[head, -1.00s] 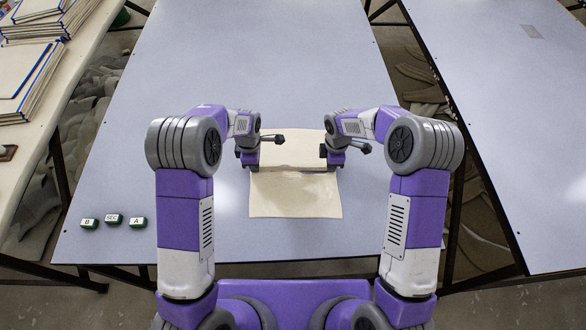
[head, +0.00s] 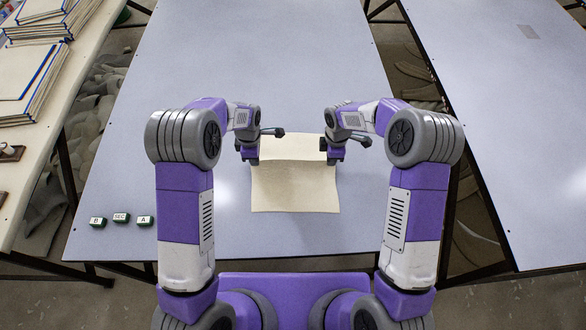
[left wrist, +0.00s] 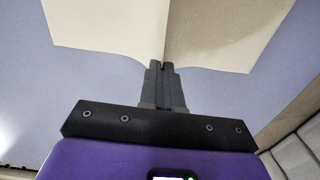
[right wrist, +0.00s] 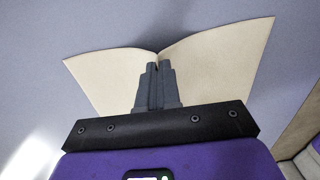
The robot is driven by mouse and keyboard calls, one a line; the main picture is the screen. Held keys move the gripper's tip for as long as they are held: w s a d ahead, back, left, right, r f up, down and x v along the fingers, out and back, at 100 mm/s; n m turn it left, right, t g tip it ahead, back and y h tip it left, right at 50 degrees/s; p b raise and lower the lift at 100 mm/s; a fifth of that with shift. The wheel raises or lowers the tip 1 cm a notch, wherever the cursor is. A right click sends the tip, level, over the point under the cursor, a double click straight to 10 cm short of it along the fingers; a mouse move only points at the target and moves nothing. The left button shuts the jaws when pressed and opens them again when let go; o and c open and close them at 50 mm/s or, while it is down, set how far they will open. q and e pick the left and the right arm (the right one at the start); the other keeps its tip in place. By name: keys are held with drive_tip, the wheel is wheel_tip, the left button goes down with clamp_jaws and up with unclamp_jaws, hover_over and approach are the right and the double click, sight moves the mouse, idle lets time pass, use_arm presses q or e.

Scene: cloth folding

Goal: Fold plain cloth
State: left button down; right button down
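The plain cream cloth (head: 295,188) lies on the pale blue table in front of me, with a raised crease running across it between my grippers. In the head view my left gripper (head: 250,161) is at the cloth's left edge and my right gripper (head: 335,160) at its right edge. In the left wrist view the closed fingers (left wrist: 165,75) meet the cloth (left wrist: 225,40) where the crease ends. In the right wrist view the closed fingers (right wrist: 158,75) pinch the cloth (right wrist: 215,60) the same way. The fingertips are partly hidden in the head view.
The pale blue table (head: 260,60) is clear beyond the cloth. Small labelled blocks (head: 121,218) sit at its front left. A side table at left holds stacked boards (head: 30,85). Another table (head: 505,130) stands at right across a gap.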

use_arm(q)
drive_tip(key=shift+r, duration=0.1)
use_arm(e)
drive_tip(key=shift+r, duration=0.1)
